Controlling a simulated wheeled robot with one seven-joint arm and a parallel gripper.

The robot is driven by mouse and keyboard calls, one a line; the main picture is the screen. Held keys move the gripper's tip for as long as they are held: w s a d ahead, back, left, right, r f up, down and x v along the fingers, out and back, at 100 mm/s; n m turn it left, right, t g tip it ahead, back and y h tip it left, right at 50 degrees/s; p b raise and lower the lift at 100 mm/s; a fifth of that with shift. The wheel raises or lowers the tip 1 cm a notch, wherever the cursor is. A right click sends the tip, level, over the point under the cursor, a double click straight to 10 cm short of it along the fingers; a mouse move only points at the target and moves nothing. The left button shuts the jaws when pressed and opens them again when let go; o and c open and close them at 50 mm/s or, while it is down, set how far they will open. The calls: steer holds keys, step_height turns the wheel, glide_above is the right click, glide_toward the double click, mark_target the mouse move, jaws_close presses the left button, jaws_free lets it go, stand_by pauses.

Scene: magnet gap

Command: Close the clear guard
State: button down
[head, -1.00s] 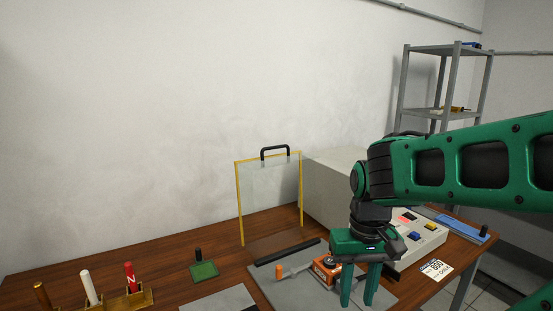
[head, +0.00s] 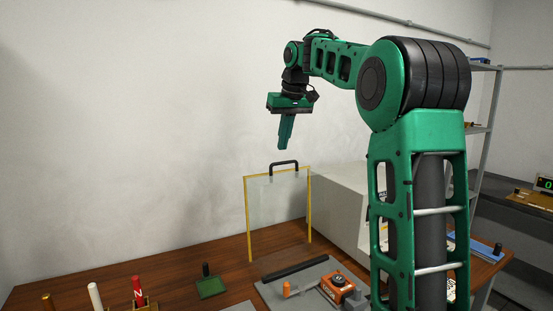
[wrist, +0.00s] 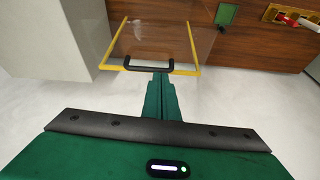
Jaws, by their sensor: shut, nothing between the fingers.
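The clear guard (head: 279,212) is a transparent panel with a yellow frame, standing upright at the back of the grey plate (head: 268,293). Its black handle (head: 284,164) is on the top edge. In the wrist view the guard (wrist: 160,43) shows beyond my fingers, with its handle (wrist: 149,65) near their tips. My gripper (head: 283,147) is shut and empty, pointing down above the handle in the head view, apart from it. An orange device (head: 337,287) and a small orange post (head: 287,289) are on the plate in front of the guard.
A grey box (head: 343,200) stands just right of the guard. A green block with a black knob (head: 210,286) lies to the left. A holder with a red magnet (head: 138,292) and a white rod (head: 95,296) is at the front left. Air above the guard is free.

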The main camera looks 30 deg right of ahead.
step_height(320, 180, up, 3)
glide_above(279, 173)
steer(key=shift+n+t, duration=0.4)
steer(key=f, duration=0.3)
steer(key=w+f, duration=0.1)
steer(key=f, duration=0.4)
steer(key=shift+w+a+f, duration=0.1)
steer(key=shift+w+f, duration=0.15)
steer(key=shift+f, duration=0.1)
steer(key=shift+s+f, duration=0.15)
steer(key=shift+s, duration=0.65)
